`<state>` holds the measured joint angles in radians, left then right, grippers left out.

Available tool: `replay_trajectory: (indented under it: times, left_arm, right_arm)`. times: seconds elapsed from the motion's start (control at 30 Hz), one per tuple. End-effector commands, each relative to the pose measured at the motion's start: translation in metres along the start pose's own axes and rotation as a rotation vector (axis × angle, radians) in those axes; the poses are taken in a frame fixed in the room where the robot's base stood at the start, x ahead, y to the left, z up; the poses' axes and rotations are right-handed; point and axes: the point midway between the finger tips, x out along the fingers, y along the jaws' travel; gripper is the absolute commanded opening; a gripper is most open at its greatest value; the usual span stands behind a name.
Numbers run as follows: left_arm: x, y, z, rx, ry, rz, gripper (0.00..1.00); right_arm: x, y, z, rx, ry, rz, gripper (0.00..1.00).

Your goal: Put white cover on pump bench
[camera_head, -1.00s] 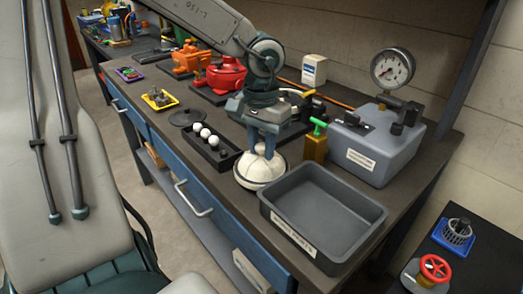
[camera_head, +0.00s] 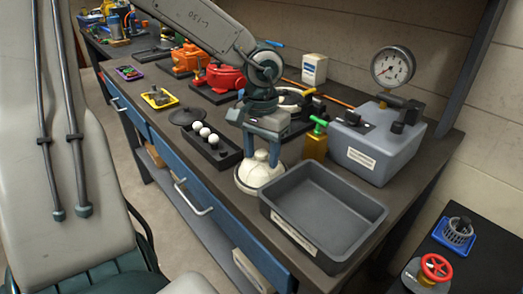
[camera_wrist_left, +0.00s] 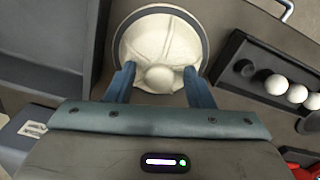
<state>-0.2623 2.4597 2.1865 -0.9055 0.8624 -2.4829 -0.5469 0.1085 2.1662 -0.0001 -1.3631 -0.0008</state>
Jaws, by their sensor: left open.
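The white cover (camera_head: 256,176) is a round dome with a knob on top. It sits on the dark bench top (camera_head: 222,190), at the left of the grey tray, with a dark rim around it. It also shows in the left wrist view (camera_wrist_left: 160,38), its knob between the fingers. My left gripper (camera_head: 262,158) is over the cover, pointing down. Its two blue fingers are apart, one on each side of the knob, and I see no grip on it. They also show in the left wrist view (camera_wrist_left: 159,74). My right gripper is not in view.
The empty grey tray (camera_head: 322,232) is close on the right. A black holder (camera_head: 225,161) with white balls is on the left. Behind stand a green-handled brass valve (camera_head: 315,146), a grey box (camera_head: 375,155) with a gauge (camera_head: 393,66), and a red pump (camera_head: 222,77).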

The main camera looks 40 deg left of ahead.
Motion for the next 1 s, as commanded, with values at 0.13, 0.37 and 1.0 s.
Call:
replay_trajectory:
  times: [0.13, 0.37, 1.0]
  left_arm:
    - [-0.009, 0.0, -0.001, -0.001, 0.003, 0.0, 0.48]
    - [-0.059, 0.0, -0.001, -0.002, 0.007, -0.001, 0.48]
    - [-0.123, 0.0, 0.0, 0.0, 0.0, -0.001, 0.48]
  right_arm:
    - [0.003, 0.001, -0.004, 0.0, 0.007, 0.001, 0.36]
    - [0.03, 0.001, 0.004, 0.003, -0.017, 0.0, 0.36]
    - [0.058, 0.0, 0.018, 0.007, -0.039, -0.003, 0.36]
